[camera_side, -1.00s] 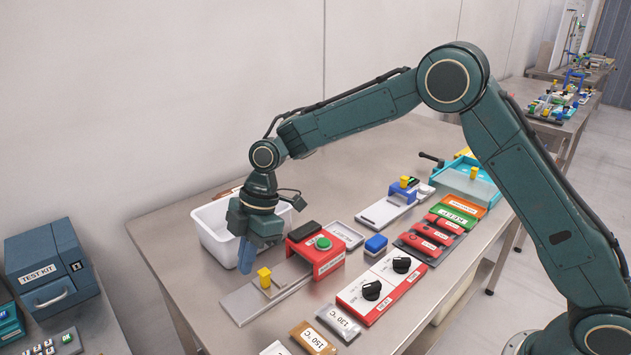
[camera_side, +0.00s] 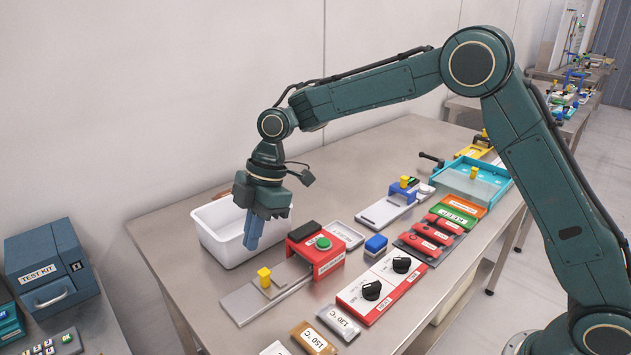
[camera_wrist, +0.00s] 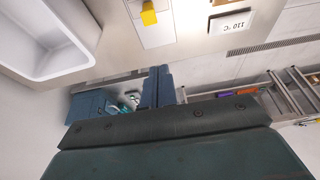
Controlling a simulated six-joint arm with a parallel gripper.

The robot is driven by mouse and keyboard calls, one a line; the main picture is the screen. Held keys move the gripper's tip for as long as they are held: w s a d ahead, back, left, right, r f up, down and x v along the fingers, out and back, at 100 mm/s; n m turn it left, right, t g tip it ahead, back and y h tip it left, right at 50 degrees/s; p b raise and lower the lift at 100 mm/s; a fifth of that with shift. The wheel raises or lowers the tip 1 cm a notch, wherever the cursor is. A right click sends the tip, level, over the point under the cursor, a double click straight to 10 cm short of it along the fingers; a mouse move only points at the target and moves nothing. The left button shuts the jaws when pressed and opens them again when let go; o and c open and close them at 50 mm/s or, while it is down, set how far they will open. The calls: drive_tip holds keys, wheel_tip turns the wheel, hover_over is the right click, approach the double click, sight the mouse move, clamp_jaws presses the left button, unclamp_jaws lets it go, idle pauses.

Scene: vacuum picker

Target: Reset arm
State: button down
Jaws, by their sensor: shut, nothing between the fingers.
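My gripper (camera_side: 253,228) points down in the side view, in front of the white bin (camera_side: 213,244), above the table. Its blue fingers are together with nothing between them. They also show in the wrist view (camera_wrist: 158,86). The white bin is in the wrist view's upper left (camera_wrist: 85,62) and appears empty in what shows of it.
Right of my gripper is a red press-like unit (camera_side: 335,262) with a green button, beside a grey slide with a yellow knob (camera_side: 264,278). A red and white panel with black dials (camera_side: 372,291) and several labelled packets are nearer. The wall is behind.

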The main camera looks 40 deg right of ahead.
drive_tip(key=s+d+r+m+t+h, duration=0.25)
drive_tip(key=s+d+r+m, duration=0.65)
drive_tip(key=s+d+r, duration=0.45)
drive_tip(key=s+d+m+t, duration=0.1)
drive_tip(key=s+d+m, duration=0.1)
drive_tip(key=s, duration=0.4)
drive_tip(key=s+d+f+m+t+h, duration=0.1)
drive_tip(key=s+d+m, duration=0.1)
drive_tip(key=s+m, duration=0.2)
drive_tip(key=s+d+f+m+t, duration=0.1)
drive_tip(key=s+d+m, duration=0.1)
drive_tip(key=s, duration=0.6)
drive_tip(key=shift+s+d+m, duration=0.2)
drive_tip(key=shift+d+m, duration=0.2)
drive_tip(key=shift+d, duration=0.15)
drive_tip(key=shift+w, duration=0.1)
